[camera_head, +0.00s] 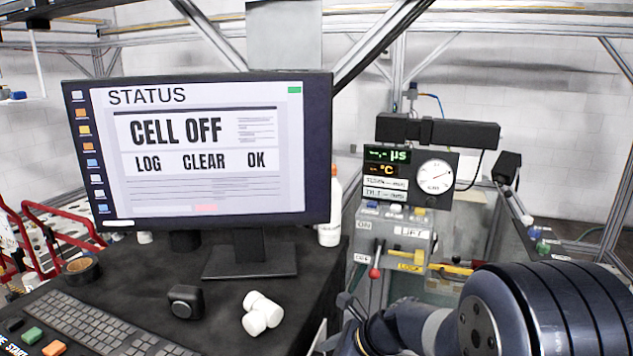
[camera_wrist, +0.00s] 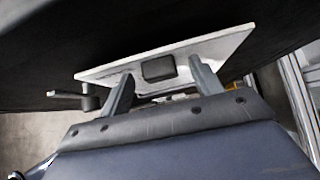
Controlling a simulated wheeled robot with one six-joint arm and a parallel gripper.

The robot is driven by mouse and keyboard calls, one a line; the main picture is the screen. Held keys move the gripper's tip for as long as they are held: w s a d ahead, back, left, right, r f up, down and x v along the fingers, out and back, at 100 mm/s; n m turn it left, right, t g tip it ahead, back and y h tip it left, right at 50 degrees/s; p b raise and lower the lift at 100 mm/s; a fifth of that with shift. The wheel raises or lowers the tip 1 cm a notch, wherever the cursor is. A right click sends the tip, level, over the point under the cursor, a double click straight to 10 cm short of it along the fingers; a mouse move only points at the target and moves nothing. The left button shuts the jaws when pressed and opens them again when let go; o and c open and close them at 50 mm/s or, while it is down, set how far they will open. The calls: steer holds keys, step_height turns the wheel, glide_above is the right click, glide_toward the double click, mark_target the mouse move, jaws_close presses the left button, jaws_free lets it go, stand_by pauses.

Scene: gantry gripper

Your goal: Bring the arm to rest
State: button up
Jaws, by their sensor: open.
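My gripper (camera_wrist: 161,72) shows in the wrist view with its two grey fingers spread apart and nothing between them. Beyond the fingertips is a pale flat plate (camera_wrist: 215,50) with a small dark block (camera_wrist: 158,68) on its face. I cannot tell whether the fingers touch the plate. In the head view my dark arm fills the lower right, right of the desk. The gripper's fingers are not clear in that view. The monitor (camera_head: 215,150) reads "STATUS", "CELL OFF", "LOG", "CLEAR" and "OK".
The black desk (camera_head: 225,315) holds a keyboard (camera_head: 95,325), white cylinders (camera_head: 261,313), a small black device (camera_head: 186,302) and a white bottle (camera_head: 330,215). A grey control box (camera_head: 395,235) with a red-knobbed lever (camera_head: 374,273) and a gauge (camera_head: 435,176) stand behind my arm.

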steer(key=v, duration=1.1)
steer(key=x, duration=1.1)
step_height(320, 180, up, 8)
steer(key=p, duration=0.5)
steer(key=shift+f, duration=0.2)
